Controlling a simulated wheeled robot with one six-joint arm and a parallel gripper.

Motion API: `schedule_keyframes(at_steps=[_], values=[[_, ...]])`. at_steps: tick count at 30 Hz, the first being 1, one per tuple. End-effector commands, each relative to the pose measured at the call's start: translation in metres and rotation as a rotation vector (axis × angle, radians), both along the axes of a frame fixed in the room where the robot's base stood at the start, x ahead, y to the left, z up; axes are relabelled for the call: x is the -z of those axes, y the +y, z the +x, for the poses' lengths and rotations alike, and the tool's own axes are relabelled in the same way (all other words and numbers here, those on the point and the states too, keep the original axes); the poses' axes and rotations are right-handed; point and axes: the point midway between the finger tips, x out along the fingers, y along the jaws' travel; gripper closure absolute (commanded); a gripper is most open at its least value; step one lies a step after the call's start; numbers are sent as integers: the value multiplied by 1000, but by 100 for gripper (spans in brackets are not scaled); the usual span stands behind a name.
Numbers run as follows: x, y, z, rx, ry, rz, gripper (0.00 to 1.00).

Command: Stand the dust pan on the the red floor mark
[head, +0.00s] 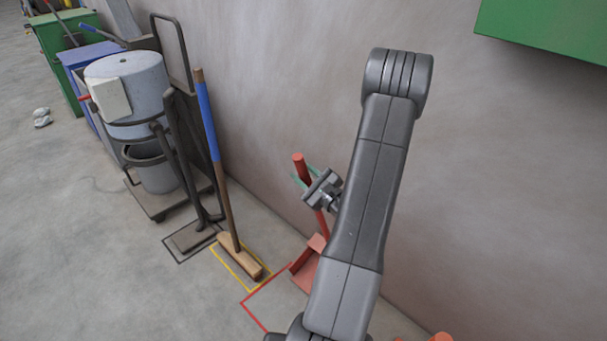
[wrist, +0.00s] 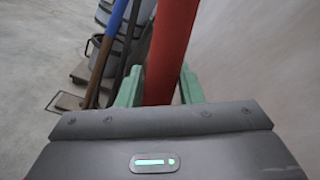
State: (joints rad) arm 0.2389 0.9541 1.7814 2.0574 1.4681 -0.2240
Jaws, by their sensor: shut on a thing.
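The red dust pan (head: 306,267) is upright by the wall in the head view, with its long red handle (head: 302,165) rising from it. My gripper (head: 304,179) is shut on that handle near its top. In the wrist view the handle (wrist: 170,50) stands between the green fingers of my gripper (wrist: 160,88). The red floor mark (head: 255,317) is an outline on the floor at the lower middle. The pan is at or over its far side. My arm hides part of the mark and pan, and I cannot tell whether the pan touches the floor.
A broom (head: 227,200) with a blue and brown handle stands in a yellow floor outline (head: 222,262) just left. A grey drum (head: 128,85) on a cart stands further left. The wall (head: 270,110) is close behind the dust pan. An orange object (head: 440,337) shows at the bottom right.

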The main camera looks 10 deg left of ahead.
Motion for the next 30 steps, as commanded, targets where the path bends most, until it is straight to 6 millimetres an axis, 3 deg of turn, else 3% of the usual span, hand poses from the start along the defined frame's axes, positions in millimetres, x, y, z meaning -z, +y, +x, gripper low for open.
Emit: schedule_keyframes(at_steps=[1,3,25,26,29,30], values=[[12,1,-2,-1,19,-12,100],[13,1,-2,-1,19,-12,100],[15,1,-2,-1,19,-12,100],[15,1,-2,-1,18,-12,64],[14,1,-1,0,16,-11,44],[13,1,-1,0,15,-10,42]])
